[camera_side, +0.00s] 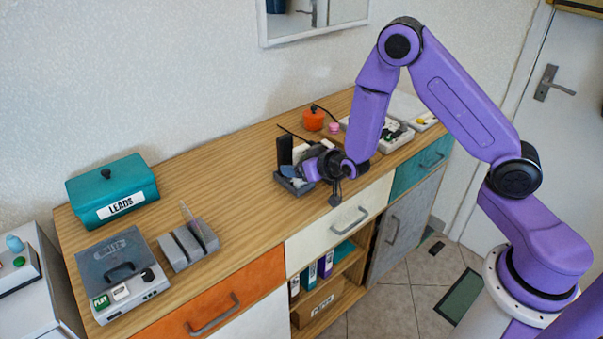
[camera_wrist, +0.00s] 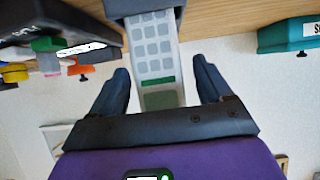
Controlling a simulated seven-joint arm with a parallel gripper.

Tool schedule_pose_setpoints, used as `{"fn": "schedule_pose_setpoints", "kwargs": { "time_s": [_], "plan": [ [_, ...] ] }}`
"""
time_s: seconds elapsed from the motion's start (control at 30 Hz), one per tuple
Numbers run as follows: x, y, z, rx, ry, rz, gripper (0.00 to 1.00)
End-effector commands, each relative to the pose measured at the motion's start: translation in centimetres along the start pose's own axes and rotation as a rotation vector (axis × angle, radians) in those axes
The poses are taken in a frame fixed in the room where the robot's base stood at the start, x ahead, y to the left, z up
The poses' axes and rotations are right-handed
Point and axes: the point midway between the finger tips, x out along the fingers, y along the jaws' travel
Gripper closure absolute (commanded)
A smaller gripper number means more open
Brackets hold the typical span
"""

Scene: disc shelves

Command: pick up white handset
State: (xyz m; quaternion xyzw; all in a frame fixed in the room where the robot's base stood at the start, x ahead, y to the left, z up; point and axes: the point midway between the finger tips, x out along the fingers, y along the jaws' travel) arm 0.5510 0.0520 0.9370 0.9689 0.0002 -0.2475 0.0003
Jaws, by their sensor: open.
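The white handset (camera_wrist: 152,50) shows grey keys and a green stripe in the wrist view. It stands in a dark grey holder (camera_wrist: 125,8) on the wooden top. My gripper (camera_wrist: 162,76) is open, with one finger on each side of the handset and visible gaps to both. In the side view my gripper (camera_side: 320,170) is at the holder (camera_side: 290,187), partly covering the handset (camera_side: 299,153). A black upright piece (camera_side: 285,150) stands beside the handset in the same holder.
An orange pot (camera_side: 313,119) and grey trays (camera_side: 396,138) are behind and right of the holder. A teal LEADS box (camera_side: 112,190), a grey slotted rack (camera_side: 188,245) and a grey device (camera_side: 122,272) stand left. Bare wood lies between them and the holder.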

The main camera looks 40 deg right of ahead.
Motion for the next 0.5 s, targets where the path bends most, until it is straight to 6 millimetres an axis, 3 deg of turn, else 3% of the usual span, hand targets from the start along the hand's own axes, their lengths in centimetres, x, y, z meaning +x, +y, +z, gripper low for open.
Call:
{"fn": "schedule_pose_setpoints", "kwargs": {
  "time_s": [0.1, 0.3, 0.5],
  "plan": [
    [-0.02, 0.02, 0.0, 0.0, 0.0, 0.0, 0.21],
    [-0.03, 0.01, 0.0, 0.0, 0.0, 0.0, 0.81],
    [-0.04, 0.0, -0.04, 0.001, 0.001, 0.0, 0.81]
  ]
}}
